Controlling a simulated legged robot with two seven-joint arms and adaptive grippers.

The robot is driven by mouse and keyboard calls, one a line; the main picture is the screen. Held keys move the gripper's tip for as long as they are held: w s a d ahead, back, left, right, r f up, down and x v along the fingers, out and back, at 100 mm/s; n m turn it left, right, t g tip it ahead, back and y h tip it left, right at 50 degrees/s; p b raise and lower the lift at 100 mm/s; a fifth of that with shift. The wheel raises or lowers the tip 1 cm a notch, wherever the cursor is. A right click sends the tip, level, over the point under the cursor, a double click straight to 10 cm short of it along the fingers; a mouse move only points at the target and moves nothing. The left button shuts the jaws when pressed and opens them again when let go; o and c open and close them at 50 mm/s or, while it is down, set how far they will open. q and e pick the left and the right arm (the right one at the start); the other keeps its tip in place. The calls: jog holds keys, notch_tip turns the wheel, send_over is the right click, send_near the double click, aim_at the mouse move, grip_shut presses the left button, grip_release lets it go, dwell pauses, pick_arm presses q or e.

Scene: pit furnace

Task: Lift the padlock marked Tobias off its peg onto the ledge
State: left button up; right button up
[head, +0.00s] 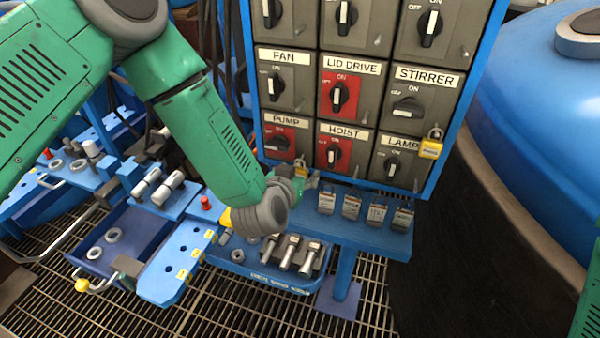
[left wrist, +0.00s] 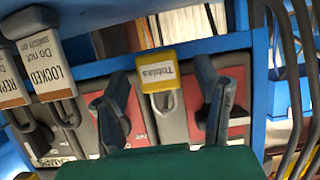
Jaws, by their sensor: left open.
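The yellow padlock marked Tobias (left wrist: 155,72) shows in the left wrist view, upside down in that picture, with its metal shackle beyond the body. In the head view the padlock (head: 301,169) is mostly hidden behind my left gripper (head: 298,184), near the bottom of the PUMP and HOIST switches. My left gripper (left wrist: 164,108) is open, with one finger on each side of the padlock in the picture. I cannot tell whether they touch it. Its peg is not clear. The blue ledge (head: 345,232) runs below the switch panel. My right gripper is out of view.
Another yellow padlock (head: 431,148) hangs at the LAMP switch (head: 397,160). A blue tray (head: 262,275) with metal parts lies below. A large blue vessel (head: 530,100) is at right.

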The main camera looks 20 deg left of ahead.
pick_arm(q)
jog(key=shift+w+f, duration=0.2)
jog(key=shift+w, duration=0.35)
grip_shut()
jog(key=shift+r+p, duration=0.4)
jog(key=shift+s, duration=0.2)
jog(key=shift+s+p, duration=0.85)
jog(key=shift+s, duration=1.55)
jog(key=shift+s, duration=0.15)
